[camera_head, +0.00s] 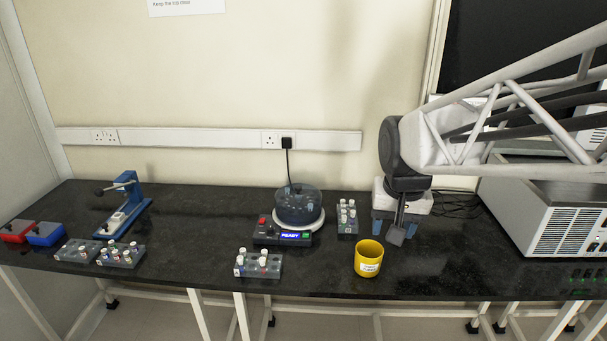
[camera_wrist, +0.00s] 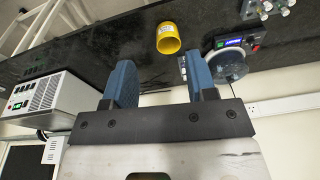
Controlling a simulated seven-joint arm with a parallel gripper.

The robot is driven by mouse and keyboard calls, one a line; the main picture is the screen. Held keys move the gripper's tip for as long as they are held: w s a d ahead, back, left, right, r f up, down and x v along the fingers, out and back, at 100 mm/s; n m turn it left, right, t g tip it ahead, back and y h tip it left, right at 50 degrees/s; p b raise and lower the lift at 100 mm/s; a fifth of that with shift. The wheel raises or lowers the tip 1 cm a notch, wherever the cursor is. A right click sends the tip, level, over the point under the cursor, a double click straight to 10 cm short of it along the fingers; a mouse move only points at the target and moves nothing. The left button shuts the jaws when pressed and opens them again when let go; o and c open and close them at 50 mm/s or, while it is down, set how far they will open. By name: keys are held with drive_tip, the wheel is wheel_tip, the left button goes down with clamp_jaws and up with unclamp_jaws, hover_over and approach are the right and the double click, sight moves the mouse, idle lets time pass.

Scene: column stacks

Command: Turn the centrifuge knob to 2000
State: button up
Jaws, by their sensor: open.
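The centrifuge (camera_head: 298,206) stands on the black bench near the middle, with a dark round bowl on a white ring and a dark base. Its front panel (camera_head: 290,236) has a lit blue display reading READY, a red button at the left and a green lit spot at the right. The centrifuge also shows in the wrist view (camera_wrist: 229,62), at the upper right. My gripper (camera_head: 392,226) hangs above the bench to the right of the centrifuge, apart from it. In the wrist view its two blue fingers (camera_wrist: 160,82) are wide apart with nothing between them.
A yellow cup (camera_head: 368,258) stands in front of my gripper. Tube racks stand right of the centrifuge (camera_head: 347,220) and in front of it (camera_head: 258,264). A blue press (camera_head: 126,205), more racks and red and blue boxes are at left. A white instrument (camera_head: 545,220) is at right.

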drive_tip(key=w+a+f, duration=0.2)
drive_tip(key=w+a, duration=0.4)
drive_tip(key=w, duration=0.5)
drive_tip(key=m+g, duration=0.2)
hover_over(270, 228)
wheel_tip(270, 228, down, 21)
drive_tip(key=shift+r, duration=0.1)
drive_tip(key=shift+f, duration=3.9)
drive_tip(key=shift+c, duration=0.3)
drive_tip(key=c, duration=0.9)
